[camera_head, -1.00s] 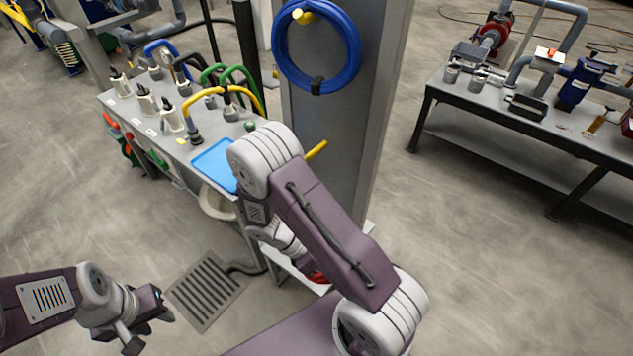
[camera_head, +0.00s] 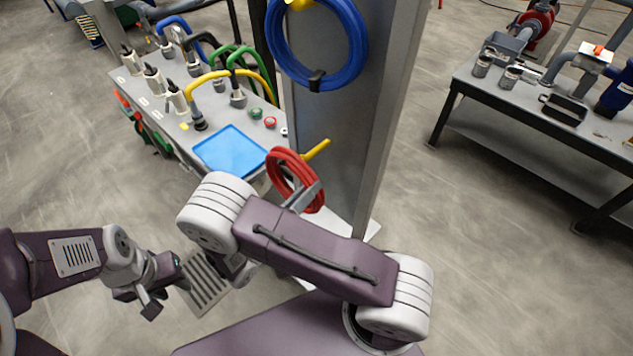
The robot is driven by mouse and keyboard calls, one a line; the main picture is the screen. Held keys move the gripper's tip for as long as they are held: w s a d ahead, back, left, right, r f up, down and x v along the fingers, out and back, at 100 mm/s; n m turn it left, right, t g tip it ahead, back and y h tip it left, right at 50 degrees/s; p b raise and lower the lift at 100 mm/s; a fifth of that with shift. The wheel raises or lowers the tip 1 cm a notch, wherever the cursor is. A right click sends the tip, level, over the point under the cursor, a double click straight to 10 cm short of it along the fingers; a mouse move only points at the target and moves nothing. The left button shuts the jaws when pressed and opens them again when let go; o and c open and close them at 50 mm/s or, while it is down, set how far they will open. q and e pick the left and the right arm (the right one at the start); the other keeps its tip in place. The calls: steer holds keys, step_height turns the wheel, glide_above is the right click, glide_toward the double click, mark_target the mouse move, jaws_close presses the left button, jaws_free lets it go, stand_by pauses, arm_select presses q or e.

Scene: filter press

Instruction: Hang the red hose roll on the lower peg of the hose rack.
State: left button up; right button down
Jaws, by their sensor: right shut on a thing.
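The red hose roll (camera_head: 283,170) is upright beside the hose rack (camera_head: 345,160), at the yellow lower peg (camera_head: 317,149). My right gripper (camera_head: 304,197) is shut on the lower right part of the roll. The roll overlaps the lower left end of the peg in the picture. I cannot tell whether the peg passes through the roll. My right forearm hides the space below. A blue hose roll (camera_head: 350,70) hangs on the upper peg (camera_head: 299,4). My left gripper (camera_head: 163,287) is open and empty at the lower left, well away from the rack.
A bench (camera_head: 160,118) with yellow, green and blue hoses and a blue tray (camera_head: 228,149) stands close left of the rack. A table with pump parts (camera_head: 545,135) is at the right. A floor grate (camera_head: 207,287) lies behind my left gripper. Floor right of the rack is clear.

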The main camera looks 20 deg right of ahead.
steer(key=shift+b+x, duration=0.35)
steer(key=shift+x, duration=0.75)
steer(key=shift+d+f, duration=0.1)
steer(key=shift+d, duration=0.5)
arm_select(q)
steer(key=shift+s+a+f+b, duration=0.15)
steer(key=shift+a+f+b, duration=0.15)
steer(key=shift+f, duration=0.2)
steer(key=shift+s+a+f+b, duration=0.1)
steer(key=shift+a+f+b, duration=0.15)
steer(key=shift+f, duration=0.2)
arm_select(e)
steer(key=shift+w+d+f, duration=0.2)
steer(key=shift+w+d, duration=0.15)
steer(key=shift+d, duration=0.45)
steer(key=shift+w+d+f, duration=0.15)
steer(key=shift+w+d, duration=0.25)
steer(key=shift+d, duration=0.4)
steer(key=shift+w+d+f, duration=0.2)
steer(key=shift+w+d, duration=0.15)
steer(key=shift+d, duration=0.45)
